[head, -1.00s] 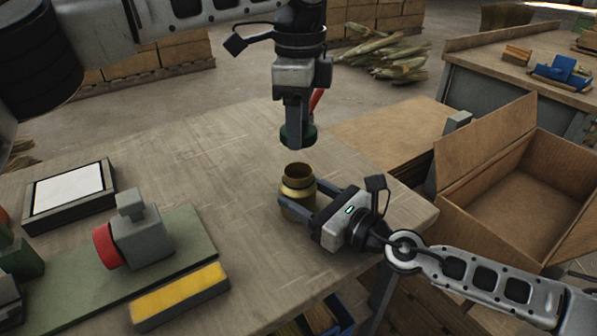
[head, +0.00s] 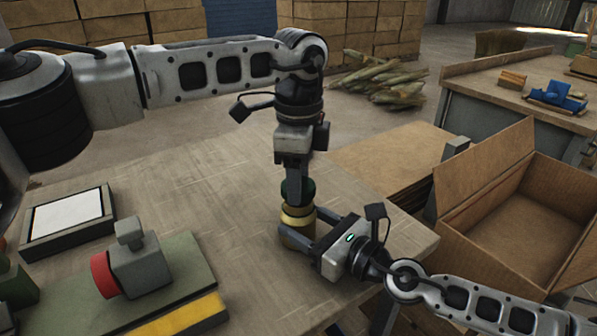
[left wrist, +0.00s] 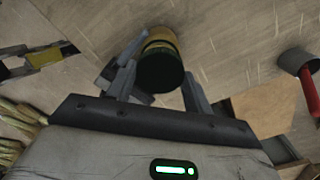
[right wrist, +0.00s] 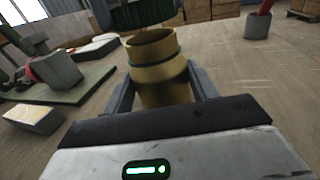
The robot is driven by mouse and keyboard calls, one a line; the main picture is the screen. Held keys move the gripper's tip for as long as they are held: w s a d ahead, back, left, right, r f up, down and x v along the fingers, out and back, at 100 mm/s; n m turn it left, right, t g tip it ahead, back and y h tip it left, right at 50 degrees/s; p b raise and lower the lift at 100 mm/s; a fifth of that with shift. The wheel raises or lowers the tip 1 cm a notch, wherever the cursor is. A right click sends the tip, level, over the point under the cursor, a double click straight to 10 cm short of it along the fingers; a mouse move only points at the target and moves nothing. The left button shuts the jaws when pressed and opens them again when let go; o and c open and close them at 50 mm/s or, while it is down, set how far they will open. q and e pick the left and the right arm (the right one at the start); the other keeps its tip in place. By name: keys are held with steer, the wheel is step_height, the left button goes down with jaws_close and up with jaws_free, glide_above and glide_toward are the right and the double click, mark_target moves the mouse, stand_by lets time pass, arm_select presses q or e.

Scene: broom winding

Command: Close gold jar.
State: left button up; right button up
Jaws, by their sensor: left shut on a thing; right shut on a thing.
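The gold jar (head: 298,232) stands on the workbench near its right corner. My right gripper (head: 302,236) is shut on the jar from the right, and the right wrist view shows the jar (right wrist: 158,75) between its fingers with its mouth showing. My left gripper (head: 297,184), pointing down, is shut on a dark green lid (head: 297,192). The lid is directly above the jar; in the right wrist view the lid (right wrist: 140,14) appears slightly above the rim, with a small gap. In the left wrist view the lid (left wrist: 160,70) hides most of the jar.
A green board (head: 185,275) with a grey and red block (head: 130,265) lies at the left, beside a framed white panel (head: 68,214). A grey cup with a red handle (right wrist: 258,25) stands behind the jar. An open cardboard box (head: 515,215) is at the right.

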arm_select(q)
steer(key=shift+f, duration=0.55)
steer(key=shift+f, duration=0.6)
